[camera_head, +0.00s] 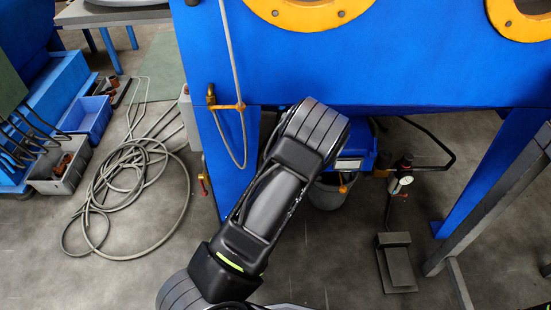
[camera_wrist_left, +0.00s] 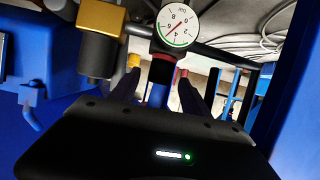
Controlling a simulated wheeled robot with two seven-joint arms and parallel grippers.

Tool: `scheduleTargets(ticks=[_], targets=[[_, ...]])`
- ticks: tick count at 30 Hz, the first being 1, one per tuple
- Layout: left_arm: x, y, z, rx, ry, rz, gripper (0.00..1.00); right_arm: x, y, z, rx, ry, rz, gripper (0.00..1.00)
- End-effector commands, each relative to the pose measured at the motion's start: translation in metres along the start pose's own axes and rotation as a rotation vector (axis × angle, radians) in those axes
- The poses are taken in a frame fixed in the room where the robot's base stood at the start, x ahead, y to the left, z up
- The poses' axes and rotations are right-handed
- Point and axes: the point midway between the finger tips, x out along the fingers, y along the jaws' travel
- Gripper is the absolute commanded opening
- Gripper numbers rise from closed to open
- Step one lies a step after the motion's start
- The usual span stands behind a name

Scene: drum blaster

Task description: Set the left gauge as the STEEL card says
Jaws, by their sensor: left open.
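A round white gauge (camera_wrist_left: 177,24) with a red needle and a green arc shows at the top of the left wrist view; its dial looks turned over. Beside it is a brass block (camera_wrist_left: 100,30). My left gripper (camera_wrist_left: 158,88) is open, its two dark fingers either side of a dark stem with a blue band (camera_wrist_left: 158,92) below the gauge. I cannot tell whether they touch it. In the head view a small white gauge (camera_head: 406,180) stands under the cabinet; I cannot tell if it is the same one. My left gripper is hidden there behind its arm. No readable STEEL card shows.
The blue cabinet (camera_head: 350,60) with yellow-ringed openings stands above my arm. A blue box with a white label (camera_head: 348,165), a grey bucket (camera_head: 328,193) and a pedal (camera_head: 396,262) sit below. A coiled hose (camera_head: 120,190) and bins (camera_head: 62,165) lie left.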

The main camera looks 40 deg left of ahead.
Motion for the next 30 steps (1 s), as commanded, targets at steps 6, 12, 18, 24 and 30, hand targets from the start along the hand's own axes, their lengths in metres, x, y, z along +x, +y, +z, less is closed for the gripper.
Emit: scheduleTargets(ticks=[6, 12, 18, 24, 30], targets=[[-0.038, 0.000, -0.002, 0.000, -0.003, 0.001, 0.55, -0.015, -0.004, 0.001, -0.001, -0.007, 0.000, 0.36], [-0.051, 0.000, 0.000, 0.000, -0.001, 0.001, 0.55, -0.017, -0.005, 0.002, -0.001, -0.010, 0.000, 0.36], [-0.051, 0.000, 0.000, 0.000, 0.000, 0.001, 0.55, -0.017, -0.005, 0.002, -0.001, -0.010, 0.000, 0.36], [-0.051, 0.000, 0.000, 0.001, 0.000, 0.001, 0.55, -0.017, -0.005, 0.002, -0.001, -0.010, 0.000, 0.36], [-0.051, 0.001, 0.005, 0.002, -0.016, 0.002, 0.55, -0.017, -0.005, 0.002, -0.001, -0.010, 0.000, 0.36]])
